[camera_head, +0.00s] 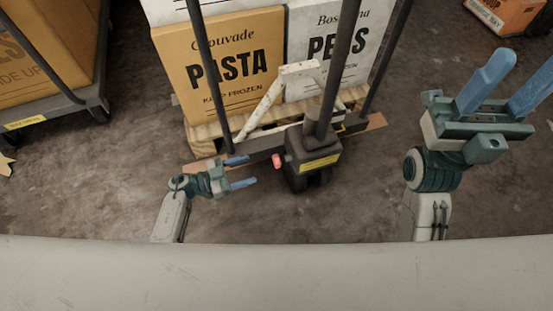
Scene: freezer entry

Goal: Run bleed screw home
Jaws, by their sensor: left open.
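A small pinkish-red knob (278,161), which looks like the bleed screw, sticks out from the left side of a dark hydraulic block (308,148) with a yellow label. I cannot tell how far in it sits. My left gripper (243,172) is open and empty, just left of the knob, with its blue fingers pointing right toward it. A gap shows between the fingertips and the knob. My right gripper (507,88) is open and empty at the far right, its blue fingers pointing up, well away from the block.
Dark posts rise beside the block. Behind it, a wooden pallet (205,130) carries a pasta carton (220,65) and a peas carton (335,45). A loaded cart (60,110) stands at left, an orange box (503,15) at top right. Concrete floor is clear between.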

